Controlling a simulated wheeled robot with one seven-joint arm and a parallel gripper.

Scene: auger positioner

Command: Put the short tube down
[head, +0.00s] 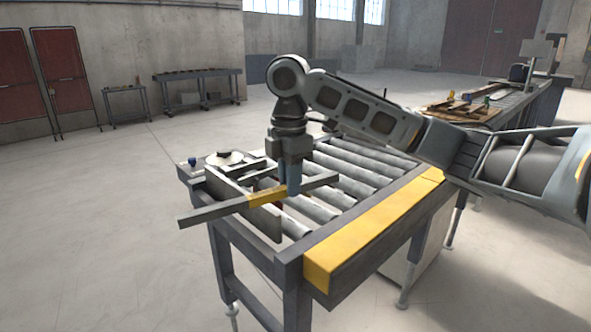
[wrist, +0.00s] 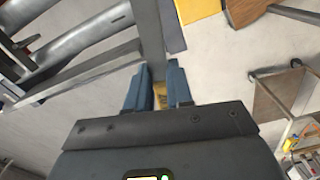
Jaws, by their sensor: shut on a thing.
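The short tube (head: 212,213) is a grey square bar with a yellow band near its middle. My gripper (head: 290,191) points down over the near left part of the roller table and is shut on the tube by the band. The tube lies roughly level, its left end reaching out past the table's end and its right end over the rollers. In the wrist view the tube (wrist: 149,42) runs up from between the two blue fingers of my gripper (wrist: 158,88). I cannot tell whether the tube touches anything below.
The roller table (head: 372,232) has a yellow front cover. An upright grey plate (head: 262,220) stands at its left end, below the tube. A pale disc (head: 224,158) and a blue knob (head: 192,161) are behind it. Bare rollers (head: 365,160) lie to the right.

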